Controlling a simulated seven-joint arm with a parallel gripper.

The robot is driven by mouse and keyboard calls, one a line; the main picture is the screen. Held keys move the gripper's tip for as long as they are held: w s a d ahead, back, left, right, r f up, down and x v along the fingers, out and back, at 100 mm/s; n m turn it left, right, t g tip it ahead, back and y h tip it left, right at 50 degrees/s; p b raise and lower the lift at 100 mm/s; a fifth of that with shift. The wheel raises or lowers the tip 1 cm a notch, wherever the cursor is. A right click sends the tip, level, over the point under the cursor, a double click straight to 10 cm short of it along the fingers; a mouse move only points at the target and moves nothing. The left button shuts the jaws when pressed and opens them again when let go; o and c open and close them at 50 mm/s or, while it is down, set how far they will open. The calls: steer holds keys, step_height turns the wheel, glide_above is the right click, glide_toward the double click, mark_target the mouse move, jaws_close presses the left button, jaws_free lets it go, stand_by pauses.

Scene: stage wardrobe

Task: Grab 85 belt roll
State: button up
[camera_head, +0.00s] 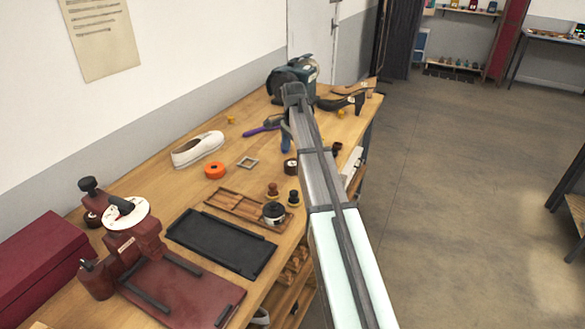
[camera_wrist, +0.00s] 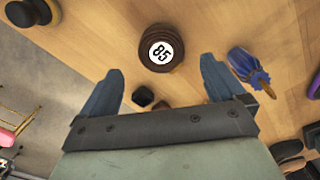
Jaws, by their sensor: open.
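The 85 belt roll (camera_wrist: 161,57) is a dark brown roll with a white label reading 85 on its top. It lies flat on the wooden bench, just beyond the fingertips in the wrist view and between their lines. In the head view, a small dark roll (camera_head: 290,169) beside my arm appears to be the same one. My gripper (camera_wrist: 161,72) is open, with blue fingers apart and nothing between them. In the head view my gripper (camera_head: 286,132) is over the far part of the bench, mostly hidden by my arm.
A black knob-topped thing (camera_wrist: 32,12) stands upper left, near the bench edge.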

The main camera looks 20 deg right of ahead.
mark_target(293, 163)
steer(key=shift+a+f, duration=0.15)
steer(key=shift+f, duration=2.4)
steer(key=c, duration=1.2)
